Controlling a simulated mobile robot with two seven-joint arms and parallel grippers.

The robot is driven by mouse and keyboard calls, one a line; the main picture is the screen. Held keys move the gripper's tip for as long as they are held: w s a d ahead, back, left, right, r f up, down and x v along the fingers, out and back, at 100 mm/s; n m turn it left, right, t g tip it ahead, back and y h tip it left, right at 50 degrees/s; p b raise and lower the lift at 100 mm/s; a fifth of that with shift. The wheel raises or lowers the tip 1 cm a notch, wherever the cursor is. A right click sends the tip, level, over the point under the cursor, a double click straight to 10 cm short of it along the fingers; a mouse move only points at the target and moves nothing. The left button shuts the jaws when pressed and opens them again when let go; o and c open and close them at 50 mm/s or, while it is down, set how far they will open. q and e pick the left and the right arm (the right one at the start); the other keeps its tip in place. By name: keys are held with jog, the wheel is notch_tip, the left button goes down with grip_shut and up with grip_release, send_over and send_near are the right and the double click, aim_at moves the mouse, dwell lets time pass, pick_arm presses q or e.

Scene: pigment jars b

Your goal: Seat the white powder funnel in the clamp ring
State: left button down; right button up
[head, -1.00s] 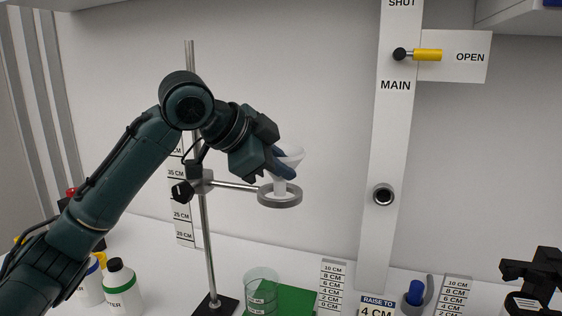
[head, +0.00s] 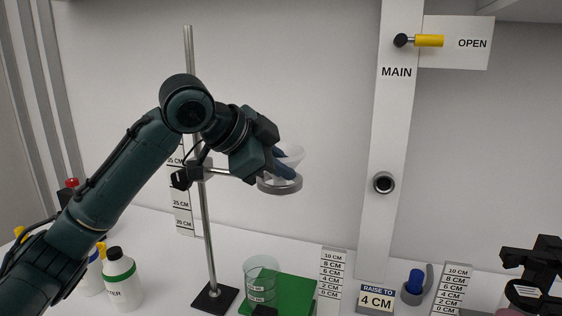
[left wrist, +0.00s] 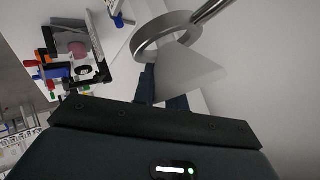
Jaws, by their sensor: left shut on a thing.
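The white powder funnel (head: 291,153) is a translucent cone in my left gripper (head: 284,170), whose blue fingers are shut on it just above the clamp ring. The grey clamp ring (head: 279,188) sits on a rod from the upright stand (head: 206,240). The funnel's wide mouth is up and its lower part overlaps the ring; the fingers hide whether it touches. In the left wrist view the funnel (left wrist: 188,72) lies against the ring (left wrist: 140,45) in the picture. My right gripper is not in view.
White bottles (head: 120,280) stand at the left. A blue-topped item (head: 415,284), scale cards (head: 333,275) and a black fixture (head: 543,262) are at the right.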

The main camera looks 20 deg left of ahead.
pick_arm(q)
jog(key=shift+f, duration=0.55)
jog(key=c, duration=1.4)
grip_release()
jog(key=shift+f, duration=0.2)
jog(key=shift+o, duration=0.3)
jog(key=shift+d+f, duration=0.1)
jog(key=shift+f, duration=0.05)
jog(key=shift+s+b, duration=0.15)
jog(key=shift+b, duration=0.15)
jog(key=w+b+v, duration=0.1)
jog(key=v, duration=1.2)
jog(key=shift+s+a+r, duration=0.25)
jog(key=shift+s+r, duration=0.05)
jog(key=shift+r, duration=0.3)
